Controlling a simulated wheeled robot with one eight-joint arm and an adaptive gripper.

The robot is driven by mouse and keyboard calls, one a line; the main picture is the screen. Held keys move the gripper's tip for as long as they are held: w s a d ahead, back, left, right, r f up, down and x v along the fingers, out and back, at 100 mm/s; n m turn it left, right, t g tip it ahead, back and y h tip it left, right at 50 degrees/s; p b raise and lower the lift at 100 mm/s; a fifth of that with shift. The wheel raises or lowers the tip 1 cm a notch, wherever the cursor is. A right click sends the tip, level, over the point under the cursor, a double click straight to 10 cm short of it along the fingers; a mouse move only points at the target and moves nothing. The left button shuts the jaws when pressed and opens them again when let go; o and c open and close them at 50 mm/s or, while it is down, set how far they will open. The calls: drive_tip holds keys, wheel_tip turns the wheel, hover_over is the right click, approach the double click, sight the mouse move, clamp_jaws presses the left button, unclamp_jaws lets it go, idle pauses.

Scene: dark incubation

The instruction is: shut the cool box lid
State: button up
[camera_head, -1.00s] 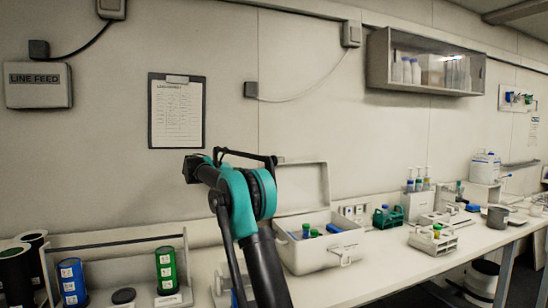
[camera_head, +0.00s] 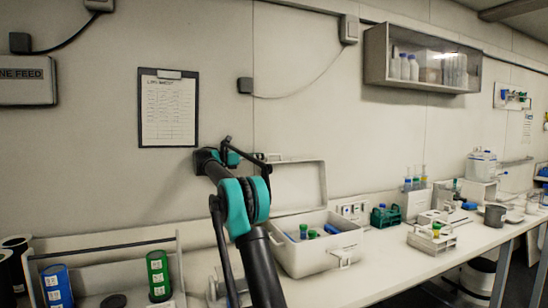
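The cool box (camera_head: 322,260) is a pale box on the bench, right of my arm. Its lid (camera_head: 299,187) stands open, raised upright at the back of the box near the wall. Blue and green capped items (camera_head: 308,233) show inside the box. My arm rises from the bottom of the view, left of the box. Its dark far end, my gripper (camera_head: 265,164), is near the lid's upper left corner. It is small and seen edge-on, so I cannot tell its fingers' state or whether it touches the lid.
A rack with blue and green cylinders (camera_head: 157,276) stands left of my arm. A green tube rack (camera_head: 385,217) and a pale tube rack (camera_head: 432,239) stand right of the box. A wall shelf (camera_head: 422,60) hangs above. The bench front before the box is clear.

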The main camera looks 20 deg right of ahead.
sight(274, 155)
drive_tip(key=d, duration=0.7)
drive_tip(key=shift+w, duration=0.1)
drive_tip(key=shift+c, duration=0.4)
clamp_jaws()
